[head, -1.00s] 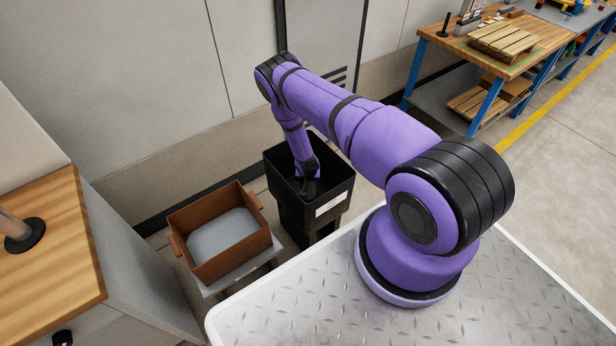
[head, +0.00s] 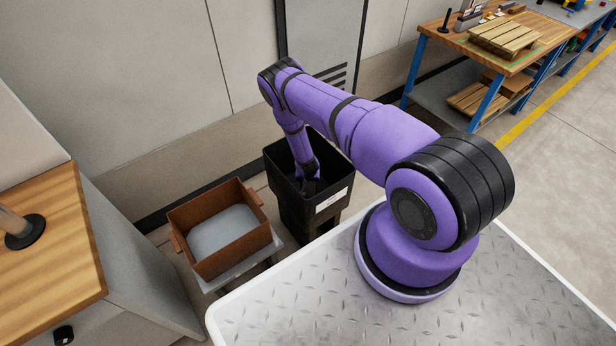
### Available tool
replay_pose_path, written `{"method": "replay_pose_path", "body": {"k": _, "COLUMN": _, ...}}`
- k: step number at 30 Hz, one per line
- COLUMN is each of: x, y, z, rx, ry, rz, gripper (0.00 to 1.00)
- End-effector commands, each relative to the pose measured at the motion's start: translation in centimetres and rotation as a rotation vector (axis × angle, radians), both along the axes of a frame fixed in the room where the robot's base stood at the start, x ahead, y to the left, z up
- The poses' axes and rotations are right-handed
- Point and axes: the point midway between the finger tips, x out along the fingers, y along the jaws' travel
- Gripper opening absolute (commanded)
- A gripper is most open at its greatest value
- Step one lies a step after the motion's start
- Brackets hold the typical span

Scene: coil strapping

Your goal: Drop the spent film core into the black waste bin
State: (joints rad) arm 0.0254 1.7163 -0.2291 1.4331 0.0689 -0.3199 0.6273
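The black waste bin (head: 283,174) stands against the wall, with a white label on its front. My arm reaches over it from the right and bends down into its mouth. My gripper (head: 309,186) is dark and sits low at the bin's opening, inside the rim. Its fingers are too dark and too hidden to tell whether they are open or shut. I cannot see the spent film core; the inside of the bin is mostly dark.
A brown open box (head: 214,262) with a grey bottom stands on a small stand left of the bin. A wooden-topped bench (head: 60,255) is at the far left. A blue-legged workbench (head: 462,55) with small pallets stands at the back right. The floor at right is clear.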

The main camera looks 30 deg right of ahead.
Motion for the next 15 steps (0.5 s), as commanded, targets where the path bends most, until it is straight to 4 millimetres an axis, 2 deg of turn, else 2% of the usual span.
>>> {"method": "replay_pose_path", "body": {"k": 12, "x": -0.02, "y": 0.01, "z": -0.91, "rx": 0.000, "ry": 0.000, "rz": 0.000, "gripper": 0.47}}
{"method": "replay_pose_path", "body": {"k": 13, "x": -0.01, "y": 0.00, "z": -0.91, "rx": 0.000, "ry": 0.000, "rz": 0.000, "gripper": 0.76}}
{"method": "replay_pose_path", "body": {"k": 15, "x": -0.01, "y": 0.01, "z": -0.90, "rx": 0.000, "ry": 0.000, "rz": 0.000, "gripper": 0.92}}
